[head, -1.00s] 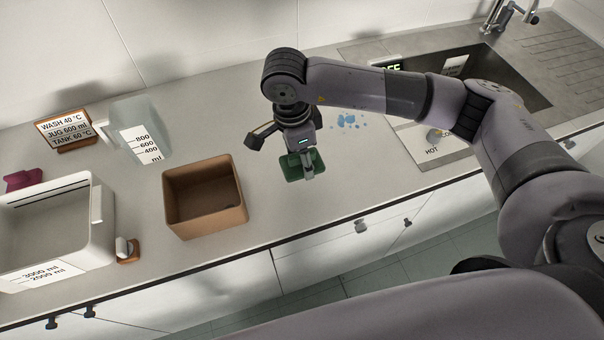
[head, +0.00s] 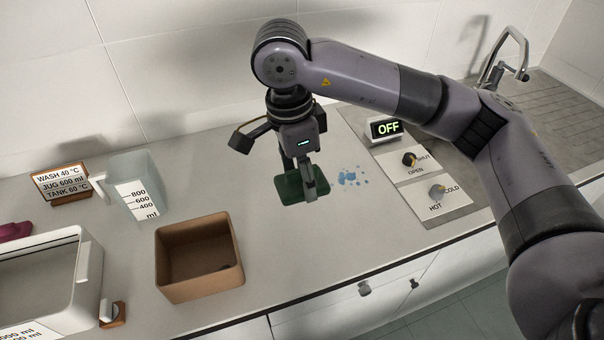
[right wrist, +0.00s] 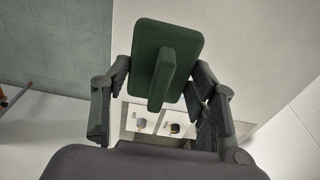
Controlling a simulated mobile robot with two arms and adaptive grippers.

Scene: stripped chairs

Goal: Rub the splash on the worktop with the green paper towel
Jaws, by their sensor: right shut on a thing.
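The green paper towel (head: 289,189) is a flat rectangular pad with a raised grip. My right gripper (head: 309,180) is shut on it; the towel also shows between the fingers in the right wrist view (right wrist: 178,43). The towel is just left of the splash, and I cannot tell whether it touches the worktop. The splash (head: 349,178) is a group of blue drops on the grey worktop (head: 330,235), uncovered in the head view. My left gripper is not in view.
A brown box (head: 200,283), a clear measuring jug (head: 137,186), a sign (head: 61,184) and a white tank (head: 80,285) stand to the left. Right of the splash are a tap panel (head: 421,180) and an OFF display (head: 386,128). The front worktop is clear.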

